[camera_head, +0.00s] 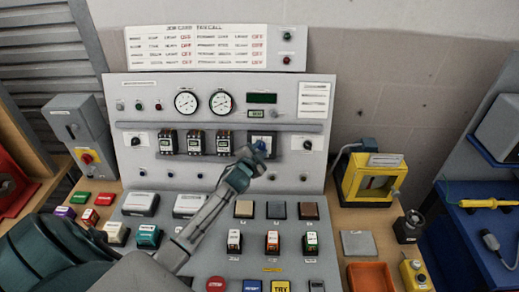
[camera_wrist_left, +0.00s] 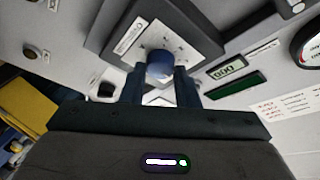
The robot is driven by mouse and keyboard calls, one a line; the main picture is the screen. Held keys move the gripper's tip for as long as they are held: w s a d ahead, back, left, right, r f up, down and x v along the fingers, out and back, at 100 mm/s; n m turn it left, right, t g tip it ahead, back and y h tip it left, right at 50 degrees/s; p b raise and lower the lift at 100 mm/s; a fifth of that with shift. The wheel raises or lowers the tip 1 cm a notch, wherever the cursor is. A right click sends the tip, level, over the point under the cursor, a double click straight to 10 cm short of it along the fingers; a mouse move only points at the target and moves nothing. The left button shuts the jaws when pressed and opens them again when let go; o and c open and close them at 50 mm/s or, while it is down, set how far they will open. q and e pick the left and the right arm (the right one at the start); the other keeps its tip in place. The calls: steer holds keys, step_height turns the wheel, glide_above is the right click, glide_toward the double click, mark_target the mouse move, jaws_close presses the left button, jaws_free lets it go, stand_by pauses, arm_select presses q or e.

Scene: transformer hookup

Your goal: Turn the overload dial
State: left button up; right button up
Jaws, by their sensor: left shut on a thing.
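The overload dial is a round blue knob (camera_head: 261,146) on a pale square plate in a dark frame, at the right end of the row of breakers on the upright panel. My left gripper (camera_head: 258,157) reaches up to it from below and partly covers it. In the left wrist view the blue knob (camera_wrist_left: 159,64) sits between the two dark fingertips (camera_wrist_left: 160,77), which are shut on it. Marks on the plate are too small to read. My right gripper is not in view.
Three dark breakers (camera_head: 195,142) stand left of the dial, and a small black knob (camera_head: 307,144) is at its right. Two round gauges (camera_head: 187,102) and a green display (camera_head: 262,98) are above. The sloping desk below holds several blocks. A yellow frame (camera_head: 373,180) stands at the right.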

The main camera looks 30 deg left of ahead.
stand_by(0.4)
arm_select(q)
steer(key=o, duration=1)
steer(key=shift+c, duration=0.2)
steer(key=shift+s+d+b, duration=0.1)
steer(key=shift+s+b, duration=0.25)
steer(key=shift+s, duration=0.25)
steer(key=b+v, duration=0.3)
steer(key=v, duration=0.6)
steer(key=shift+s+b, duration=0.3)
steer(key=shift+b, duration=0.05)
